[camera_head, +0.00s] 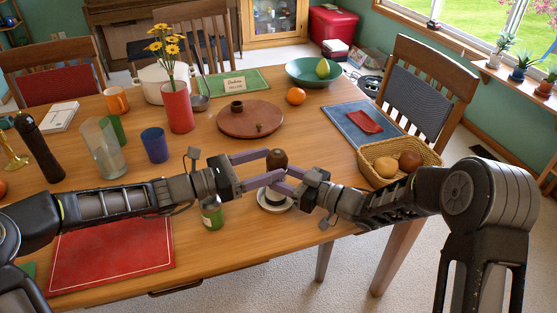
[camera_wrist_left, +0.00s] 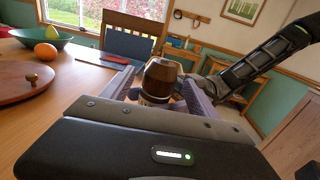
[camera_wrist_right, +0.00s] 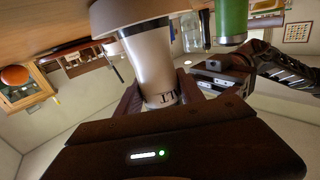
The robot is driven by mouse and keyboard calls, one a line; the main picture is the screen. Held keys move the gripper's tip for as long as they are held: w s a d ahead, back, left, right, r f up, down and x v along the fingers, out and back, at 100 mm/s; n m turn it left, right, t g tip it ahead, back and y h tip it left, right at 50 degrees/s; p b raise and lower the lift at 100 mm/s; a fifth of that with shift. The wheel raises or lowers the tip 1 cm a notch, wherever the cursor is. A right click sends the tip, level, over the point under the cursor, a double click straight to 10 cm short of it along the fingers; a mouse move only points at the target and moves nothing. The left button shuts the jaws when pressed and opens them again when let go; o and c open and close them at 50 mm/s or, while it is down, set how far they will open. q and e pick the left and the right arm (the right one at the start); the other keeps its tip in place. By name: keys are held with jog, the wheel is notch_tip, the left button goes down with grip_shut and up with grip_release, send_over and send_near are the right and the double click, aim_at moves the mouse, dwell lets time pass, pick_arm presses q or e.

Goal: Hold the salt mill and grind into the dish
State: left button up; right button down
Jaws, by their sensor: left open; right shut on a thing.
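The salt mill (camera_head: 277,158) stands roughly upright between my two grippers, its dark brown top uppermost. My right gripper (camera_head: 288,175) is shut on its pale body, where the letters "LT" show on the mill in the right wrist view (camera_wrist_right: 158,70). My left gripper (camera_head: 267,167) is open, with its fingers on either side of the brown top; the mill's top shows between them in the left wrist view (camera_wrist_left: 161,78). Contact there cannot be told. The small white dish (camera_head: 266,206) sits on the table below the mill, partly hidden by my right gripper.
A green can (camera_head: 212,216) stands just left of the dish. A red placemat (camera_head: 110,252) lies at the front left. A bread basket (camera_head: 425,157) is to the right, near my right arm. A round wooden tray (camera_head: 250,126) is behind.

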aim_at(278, 161)
pick_arm(q)
jog(key=shift+x, duration=1.75)
jog(key=c, duration=1.4)
jog(key=shift+o, duration=0.2)
jog(key=shift+w, duration=0.1)
